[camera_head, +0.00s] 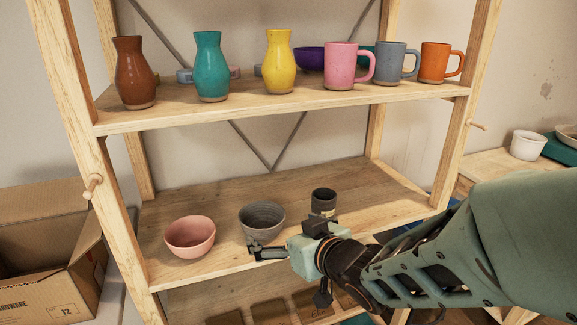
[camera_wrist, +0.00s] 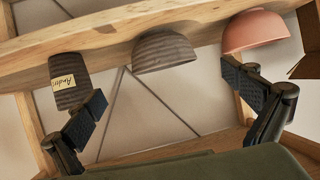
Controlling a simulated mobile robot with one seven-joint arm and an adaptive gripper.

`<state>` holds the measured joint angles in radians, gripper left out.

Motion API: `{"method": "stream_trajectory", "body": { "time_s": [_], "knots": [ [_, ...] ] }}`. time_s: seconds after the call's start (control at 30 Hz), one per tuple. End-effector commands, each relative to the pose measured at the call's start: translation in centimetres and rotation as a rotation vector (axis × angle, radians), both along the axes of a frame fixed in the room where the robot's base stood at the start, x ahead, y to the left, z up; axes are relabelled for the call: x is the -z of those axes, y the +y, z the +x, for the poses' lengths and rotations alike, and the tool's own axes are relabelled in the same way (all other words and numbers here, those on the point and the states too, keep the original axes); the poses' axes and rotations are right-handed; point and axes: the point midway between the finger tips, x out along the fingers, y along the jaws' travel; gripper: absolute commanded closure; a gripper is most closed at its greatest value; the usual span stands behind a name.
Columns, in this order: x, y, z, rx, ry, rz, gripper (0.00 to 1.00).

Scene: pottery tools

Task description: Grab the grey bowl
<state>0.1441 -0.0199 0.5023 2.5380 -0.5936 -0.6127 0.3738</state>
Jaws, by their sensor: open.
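The grey bowl (camera_head: 262,218) is ribbed and stands upright on the middle shelf board, between a pink bowl and a dark cup. My gripper (camera_head: 268,252) is in front of it at the shelf's front edge, and a finger overlaps the bowl's lower part in the head view. In the wrist view, which appears upside down, the grey bowl (camera_wrist: 163,52) hangs between the directions of my two open fingers (camera_wrist: 168,92), beyond their tips. Nothing is between the fingers. Whether a finger touches the bowl cannot be told.
The pink bowl (camera_head: 190,236) stands close on the left, near one finger in the wrist view. The dark labelled cup (camera_head: 323,201) stands right, near the other finger. The upper shelf (camera_head: 300,107) holds several vases and mugs. A cardboard box (camera_head: 45,260) is at left.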

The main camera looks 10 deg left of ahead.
Motion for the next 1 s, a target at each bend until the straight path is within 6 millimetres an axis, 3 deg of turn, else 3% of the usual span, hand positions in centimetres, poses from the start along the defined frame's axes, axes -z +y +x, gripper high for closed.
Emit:
{"method": "stream_trajectory", "body": {
  "time_s": [0.13,0.53,0.8,1.0],
  "knots": [
    [-0.2,0.8,-0.4,-0.032,-0.004,0.01,0.0],
    [-0.1,1.9,0.7,-0.037,-0.004,0.02,0.0],
    [0.8,2.3,1.4,-0.026,-0.004,0.005,0.0],
    [2.1,3.8,3.1,-0.027,-0.009,0.004,0.0]
  ]
}}
